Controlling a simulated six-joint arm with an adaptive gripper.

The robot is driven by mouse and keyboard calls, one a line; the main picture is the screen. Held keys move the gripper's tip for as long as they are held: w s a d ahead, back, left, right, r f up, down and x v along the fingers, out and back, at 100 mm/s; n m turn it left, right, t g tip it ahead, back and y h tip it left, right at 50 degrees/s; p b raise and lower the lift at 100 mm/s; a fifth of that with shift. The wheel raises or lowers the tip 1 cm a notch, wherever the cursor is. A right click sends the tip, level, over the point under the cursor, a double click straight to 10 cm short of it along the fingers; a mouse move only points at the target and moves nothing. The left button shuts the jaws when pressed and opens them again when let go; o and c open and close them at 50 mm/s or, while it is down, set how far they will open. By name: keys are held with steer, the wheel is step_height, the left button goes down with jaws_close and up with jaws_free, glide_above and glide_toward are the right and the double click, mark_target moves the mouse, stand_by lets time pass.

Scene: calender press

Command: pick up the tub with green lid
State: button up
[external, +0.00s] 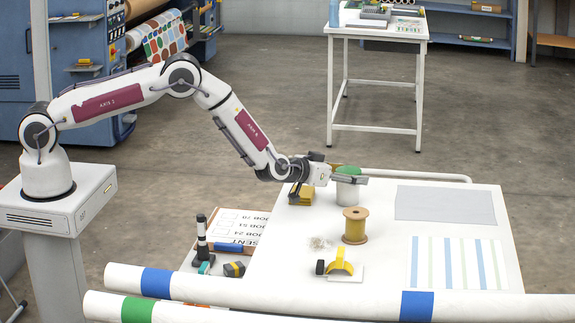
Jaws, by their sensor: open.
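The tub with green lid (347,192) stands upright near the back left of the white table. Its green lid (347,170) shows on top, and its body is pale. My gripper (328,183) is open at the tub's left side. One finger reaches right across the front of the tub, just below the lid. The other finger points down to the left, near a yellow block. Whether any finger touches the tub I cannot tell. Part of the tub is hidden behind the finger.
The yellow block (293,195) sits just left of the tub. A spool (355,226) stands in front of it. A yellow tape dispenser (340,263) is nearer the front. Long rolls (260,287) cross the front. A grey mat (445,204) and striped sheet (457,263) lie flat at right.

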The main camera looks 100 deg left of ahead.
stand_by(0.4)
steer(key=c, duration=1.4)
steer(key=shift+r, duration=0.2)
steer(key=shift+r, duration=4.85)
